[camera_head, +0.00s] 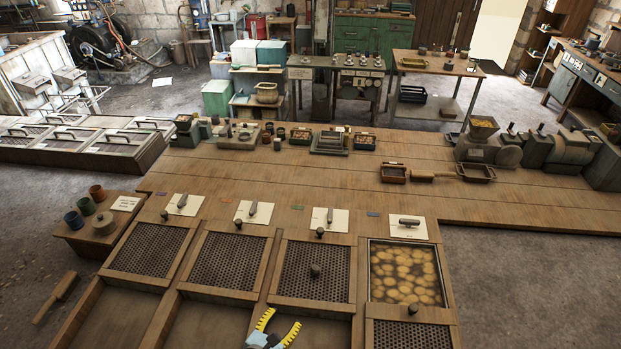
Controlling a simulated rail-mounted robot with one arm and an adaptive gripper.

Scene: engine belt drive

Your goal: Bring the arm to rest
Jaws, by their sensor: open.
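My gripper (284,317) shows at the bottom edge of the head view, with yellow and black fingers on a pale blue base. Its fingers are spread apart, with nothing visible between them. I cannot tell how high the gripper is above the wooden frame. The rest of my arm is below the picture.
A long wooden bench (300,178) carries machines, small trays and pots along its far side. A glazed bin of round yellowish items (405,272) lies right of the gripper. A wooden-handled tool (55,296) lies on the left floor. Bare floor (535,290) shows at right.

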